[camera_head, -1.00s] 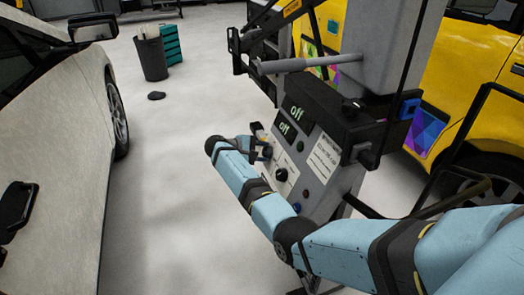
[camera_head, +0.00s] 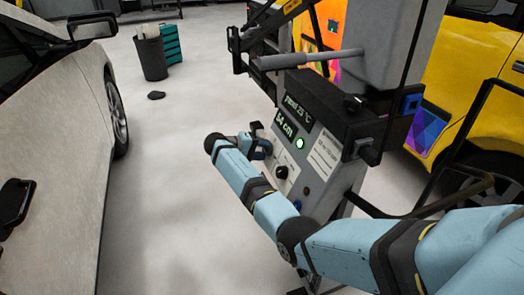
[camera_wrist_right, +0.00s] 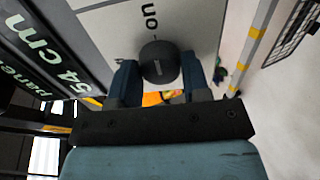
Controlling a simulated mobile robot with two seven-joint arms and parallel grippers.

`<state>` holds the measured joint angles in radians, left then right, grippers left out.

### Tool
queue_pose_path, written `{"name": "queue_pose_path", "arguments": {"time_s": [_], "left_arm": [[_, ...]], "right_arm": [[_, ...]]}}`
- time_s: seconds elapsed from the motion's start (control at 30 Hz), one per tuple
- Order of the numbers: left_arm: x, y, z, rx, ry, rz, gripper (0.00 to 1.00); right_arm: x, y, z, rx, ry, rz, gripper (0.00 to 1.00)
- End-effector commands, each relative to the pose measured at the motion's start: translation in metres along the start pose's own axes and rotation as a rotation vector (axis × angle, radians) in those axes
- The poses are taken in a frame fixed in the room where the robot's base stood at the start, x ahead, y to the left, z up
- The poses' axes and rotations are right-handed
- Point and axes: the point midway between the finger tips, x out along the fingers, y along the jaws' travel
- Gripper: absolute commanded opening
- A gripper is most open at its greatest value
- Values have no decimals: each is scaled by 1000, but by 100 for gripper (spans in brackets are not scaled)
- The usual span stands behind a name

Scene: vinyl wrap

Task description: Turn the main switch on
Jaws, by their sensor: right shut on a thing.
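The grey control panel (camera_head: 322,190) stands right of centre in the head view. Its two displays (camera_head: 292,115) are lit with green text, one reading "54 cm", and a round lamp (camera_head: 300,143) glows green. My right gripper (camera_head: 262,146) is at the panel's left side. In the right wrist view the main switch (camera_wrist_right: 160,62) is a round black knob on a grey plate, with the word "on" printed beside it. My right gripper (camera_wrist_right: 161,76) has its two fingers on either side of the knob and is shut on it. My left gripper is not in view.
A white car (camera_head: 60,150) stands at the left and a yellow vehicle (camera_head: 472,60) at the right. A dark bin (camera_head: 152,58) and a teal crate (camera_head: 172,42) stand at the back. The pale floor between is mostly clear.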

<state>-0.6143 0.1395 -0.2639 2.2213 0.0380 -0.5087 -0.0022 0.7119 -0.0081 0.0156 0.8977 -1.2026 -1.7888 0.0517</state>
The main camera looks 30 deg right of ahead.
Motion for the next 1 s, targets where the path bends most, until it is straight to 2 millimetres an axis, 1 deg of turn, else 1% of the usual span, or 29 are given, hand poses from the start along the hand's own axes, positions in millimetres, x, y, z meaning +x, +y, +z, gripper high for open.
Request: {"name": "queue_pose_path", "arguments": {"time_s": [0.47,0.5,0.6,0.87,0.93,1.0], "left_arm": [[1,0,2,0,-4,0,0],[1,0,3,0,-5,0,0],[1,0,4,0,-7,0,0],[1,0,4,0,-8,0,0],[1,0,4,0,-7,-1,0],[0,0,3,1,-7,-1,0]], "right_arm": [[-1,-1,0,14,0,-1,20],[-1,-1,0,14,0,-1,48],[-1,-1,0,13,0,-1,68],[-1,0,0,13,0,0,68],[-4,0,0,13,1,-1,68],[-11,0,0,13,2,-2,68]]}}
